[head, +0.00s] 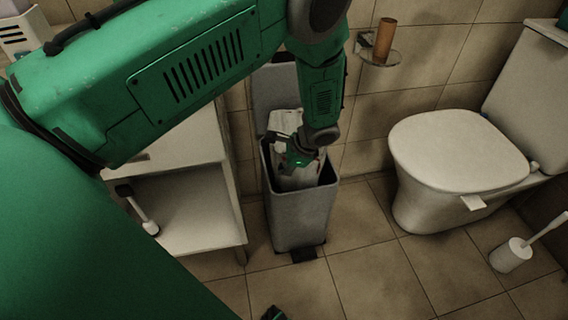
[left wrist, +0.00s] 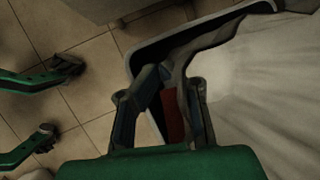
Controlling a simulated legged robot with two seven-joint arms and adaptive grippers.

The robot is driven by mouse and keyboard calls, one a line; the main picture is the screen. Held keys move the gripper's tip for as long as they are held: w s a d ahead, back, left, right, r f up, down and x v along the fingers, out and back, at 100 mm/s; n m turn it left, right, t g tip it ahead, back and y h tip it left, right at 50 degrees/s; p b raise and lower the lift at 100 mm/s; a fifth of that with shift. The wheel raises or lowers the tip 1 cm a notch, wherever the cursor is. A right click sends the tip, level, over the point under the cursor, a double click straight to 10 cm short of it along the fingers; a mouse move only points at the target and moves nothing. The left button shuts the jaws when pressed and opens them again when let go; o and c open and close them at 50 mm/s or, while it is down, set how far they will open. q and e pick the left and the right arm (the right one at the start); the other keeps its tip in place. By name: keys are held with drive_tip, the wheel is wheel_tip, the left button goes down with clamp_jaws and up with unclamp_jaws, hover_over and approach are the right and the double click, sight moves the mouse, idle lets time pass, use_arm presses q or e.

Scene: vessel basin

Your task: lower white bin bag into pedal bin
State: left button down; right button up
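The grey pedal bin (head: 299,218) stands upright on the floor, its lid (head: 274,88) raised at the back. The white bin bag (head: 291,182) is partly inside the bin's mouth, its top standing above the rim. My left gripper (head: 300,158) is at the bin's mouth, shut on the bag's upper edge. The bag's lower part is hidden.
A white cabinet (head: 190,215) with an open shelf stands close left of the bin. A toilet (head: 455,165) and a toilet brush (head: 512,254) are on the right. The tiled floor in front is clear.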

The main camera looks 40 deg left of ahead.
sight(283, 186)
use_arm(q)
drive_tip(key=shift+f+b, duration=2.35)
drive_tip(key=shift+f, duration=1.55)
drive_tip(key=c, duration=2.2)
unclamp_jaws()
drive_tip(key=shift+f, duration=0.1)
drive_tip(key=o, duration=0.6)
drive_tip(key=shift+c, duration=0.2)
drive_tip(key=shift+s, duration=0.1)
drive_tip(key=o, duration=0.3)
drive_tip(key=shift+o, duration=0.2)
drive_tip(key=shift+s, duration=0.1)
